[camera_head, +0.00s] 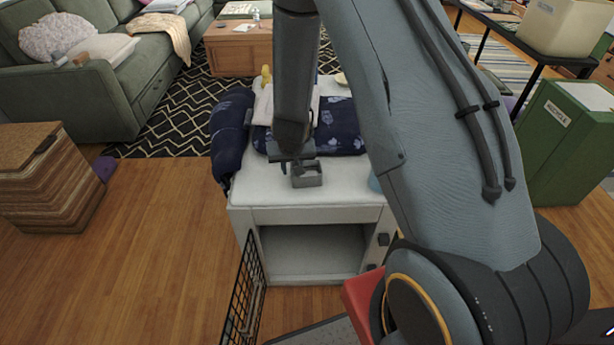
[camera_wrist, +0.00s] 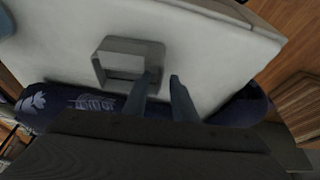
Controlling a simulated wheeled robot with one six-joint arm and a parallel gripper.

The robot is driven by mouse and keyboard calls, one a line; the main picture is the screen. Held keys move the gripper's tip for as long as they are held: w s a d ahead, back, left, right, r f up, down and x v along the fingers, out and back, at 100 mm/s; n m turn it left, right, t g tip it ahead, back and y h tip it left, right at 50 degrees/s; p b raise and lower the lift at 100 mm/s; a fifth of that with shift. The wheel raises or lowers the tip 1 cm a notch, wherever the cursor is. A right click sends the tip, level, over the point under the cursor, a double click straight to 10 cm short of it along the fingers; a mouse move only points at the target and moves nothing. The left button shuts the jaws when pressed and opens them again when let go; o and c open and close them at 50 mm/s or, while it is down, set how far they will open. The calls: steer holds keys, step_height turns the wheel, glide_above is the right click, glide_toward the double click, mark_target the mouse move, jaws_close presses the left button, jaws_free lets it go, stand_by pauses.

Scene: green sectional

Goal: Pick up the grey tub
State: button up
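My gripper (camera_head: 288,168) is low over the cabinet top at the tub's left side in the head view. In the wrist view my gripper (camera_wrist: 163,76) has its two fingers apart with a gap between them. One finger overlaps the tub's right wall and the other is just outside it. I cannot tell whether the fingers touch the tub.
Dark blue patterned cloth (camera_head: 340,135) lies behind the tub, and a dark blue roll (camera_head: 229,140) lies along the left edge. A yellow object (camera_head: 266,75) stands at the back. A black wire door (camera_head: 246,295) hangs open at the cabinet's front left. The cabinet top's front is clear.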

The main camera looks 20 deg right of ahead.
steer(key=shift+x, duration=1.05)
jaws_close()
steer(key=shift+r, duration=0.15)
step_height(320, 180, up, 10)
steer(key=p, duration=0.5)
